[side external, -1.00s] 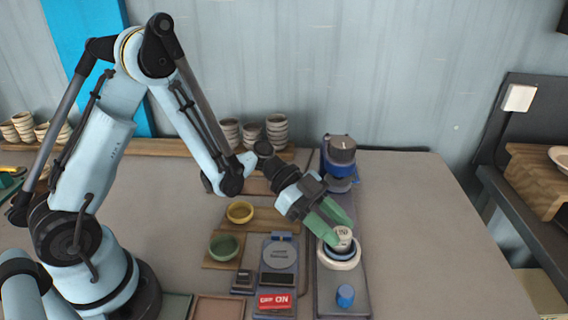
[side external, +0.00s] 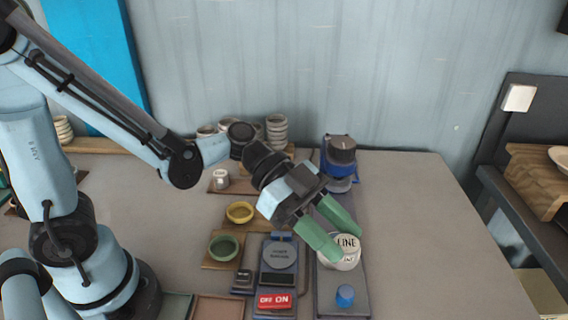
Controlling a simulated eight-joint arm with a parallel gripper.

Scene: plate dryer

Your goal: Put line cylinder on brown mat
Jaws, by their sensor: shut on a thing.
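The line cylinder (side external: 348,258) is white and short, with "LINE" lettered in black on its top. It stands on or just above the grey plate (side external: 325,296), right of centre in the side external view; any gap below it is hard to tell. My gripper (side external: 344,242) has green fingers and is shut on the cylinder, one finger on each side. Brown mats lie to the left: an empty one (side external: 216,308) at the front edge, one (side external: 211,264) under a green ring (side external: 223,247), and one (side external: 262,219) under a yellow ring (side external: 240,212).
A dark panel with a red "OFF ON" switch (side external: 274,301) lies left of the grey plate. A blue knob (side external: 345,294) is in front of the cylinder, and a blue device (side external: 341,157) behind it. A small white cup (side external: 221,178) and stacked cups (side external: 277,130) stand behind.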

